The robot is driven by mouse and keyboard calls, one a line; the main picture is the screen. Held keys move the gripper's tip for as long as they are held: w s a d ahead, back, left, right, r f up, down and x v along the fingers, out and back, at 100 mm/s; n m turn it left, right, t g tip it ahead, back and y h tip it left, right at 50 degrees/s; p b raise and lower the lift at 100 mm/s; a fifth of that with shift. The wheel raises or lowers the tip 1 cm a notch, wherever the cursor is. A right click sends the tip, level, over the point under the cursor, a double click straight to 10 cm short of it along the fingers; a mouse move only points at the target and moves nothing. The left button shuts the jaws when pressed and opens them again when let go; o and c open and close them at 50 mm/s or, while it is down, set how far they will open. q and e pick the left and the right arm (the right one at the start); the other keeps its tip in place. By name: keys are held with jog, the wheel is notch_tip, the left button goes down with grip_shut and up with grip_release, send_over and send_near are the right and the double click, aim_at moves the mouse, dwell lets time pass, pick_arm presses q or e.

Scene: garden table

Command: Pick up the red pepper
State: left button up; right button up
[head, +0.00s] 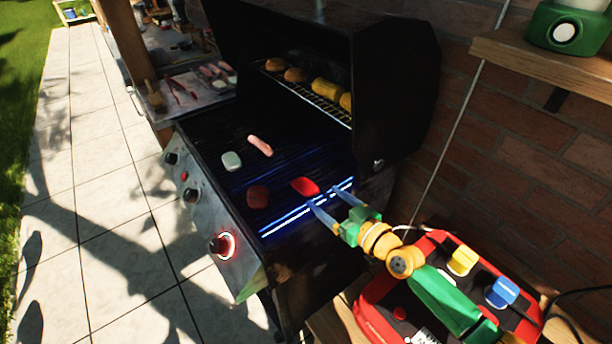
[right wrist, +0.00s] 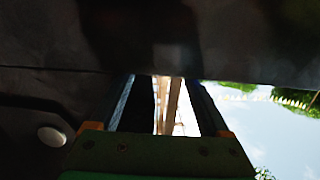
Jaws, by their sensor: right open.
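The bright red pepper (head: 305,186) lies on the dark grate of the open grill (head: 205,125), near its right end. My right gripper (head: 325,197) comes in from the lower right in the head view. Its two blue fingers are apart and empty, with their tips just right of the pepper. I cannot tell how high they are above the grate. In the right wrist view the open fingers (right wrist: 165,82) show against a dark surface and a bright gap; the pepper does not show there. My left gripper is not in view.
A dark red patty (head: 257,196), a pink sausage (head: 260,145) and a pale piece (head: 231,161) lie on the grate. Buns and corn sit on the raised rack (head: 300,92) beneath the lid (head: 390,80). A wooden shelf (head: 540,65) juts from the brick wall at right.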

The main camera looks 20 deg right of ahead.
aim_at(312, 191)
jog(key=x, duration=0.2)
jog(key=b+x, duration=0.1)
jog(key=x, duration=0.2)
jog(key=shift+a, duration=0.5)
jog(key=shift+w+f, duration=0.2)
jog(key=shift+w, duration=0.25)
jog(key=shift+s+r, duration=0.15)
jog(key=c, duration=1.1)
